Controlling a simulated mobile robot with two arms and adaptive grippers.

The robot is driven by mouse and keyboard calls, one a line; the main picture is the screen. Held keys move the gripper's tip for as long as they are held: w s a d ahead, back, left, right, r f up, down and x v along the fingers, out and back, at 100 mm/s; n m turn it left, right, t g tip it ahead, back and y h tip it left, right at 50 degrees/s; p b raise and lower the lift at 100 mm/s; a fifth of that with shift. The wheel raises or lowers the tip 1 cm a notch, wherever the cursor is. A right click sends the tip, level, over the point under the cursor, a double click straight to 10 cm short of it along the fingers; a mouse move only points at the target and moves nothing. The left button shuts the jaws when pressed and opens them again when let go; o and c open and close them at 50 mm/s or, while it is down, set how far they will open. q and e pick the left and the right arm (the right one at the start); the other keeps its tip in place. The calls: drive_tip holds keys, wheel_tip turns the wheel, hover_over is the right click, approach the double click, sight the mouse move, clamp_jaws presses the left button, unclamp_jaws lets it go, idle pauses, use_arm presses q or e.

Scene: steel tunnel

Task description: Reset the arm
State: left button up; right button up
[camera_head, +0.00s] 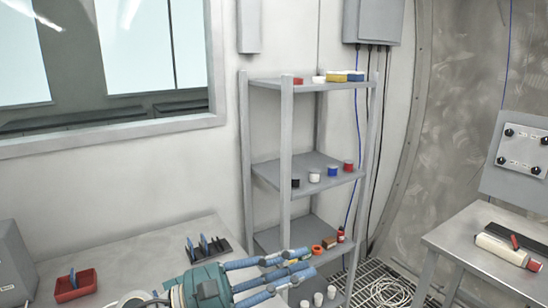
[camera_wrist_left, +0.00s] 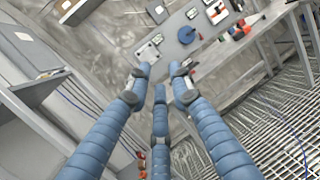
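My left gripper (camera_head: 298,268) comes in at the bottom centre of the head view, in front of the shelf's lower part. Its three blue segmented fingers stretch out to the right, apart from each other. In the left wrist view the same fingers (camera_wrist_left: 160,76) reach forward with gaps between their tips and nothing between them. The gripper is open and empty. It hides part of the shelf's lower end. My right gripper is in neither view.
A grey metal shelf (camera_head: 286,147) with small coloured items stands behind the gripper. A table (camera_head: 150,257) at left holds a red bin (camera_head: 75,287) and a dark rack (camera_head: 208,251). Another table (camera_head: 462,243) stands at right, with a white bottle (camera_head: 503,250). Cable (camera_head: 388,292) lies on the grating.

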use_arm(q)
drive_tip(key=w+a+r+n+t+y, duration=0.35)
drive_tip(key=a+n+t, duration=0.35)
drive_tip(key=n+t, duration=0.7)
drive_tip(key=w+a+f+n+g+y, duration=0.1)
drive_tip(key=a+f+n+g+y, duration=0.1)
drive_tip(key=a+f+n+y, duration=0.9)
drive_tip(key=a+f+n+g+y, duration=0.1)
drive_tip(key=a+f+n+y, duration=0.55)
drive_tip(key=n, duration=0.85)
drive_tip(key=s+a+f+n+g+h, duration=0.1)
drive_tip(key=s+f+n+g, duration=0.5)
drive_tip(key=s+f, duration=0.7)
drive_tip(key=s+d+f+n+g+h, duration=0.1)
drive_tip(key=s+f+n+g, duration=0.15)
drive_tip(key=s+f, duration=0.35)
drive_tip(key=s+f+n+g, duration=0.2)
drive_tip(key=s+f+g, duration=0.2)
drive_tip(key=s, duration=0.5)
wheel_tip(320, 180, down, 26)
drive_tip(key=s+r+g, duration=0.1)
drive_tip(key=g, duration=0.1)
drive_tip(key=s+a+f, duration=0.2)
drive_tip(key=s+f, duration=1.5)
drive_tip(key=shift+s+a+f+m+g, duration=0.25)
drive_tip(key=shift+a+m+g, duration=0.1)
drive_tip(key=shift+g, duration=0.1)
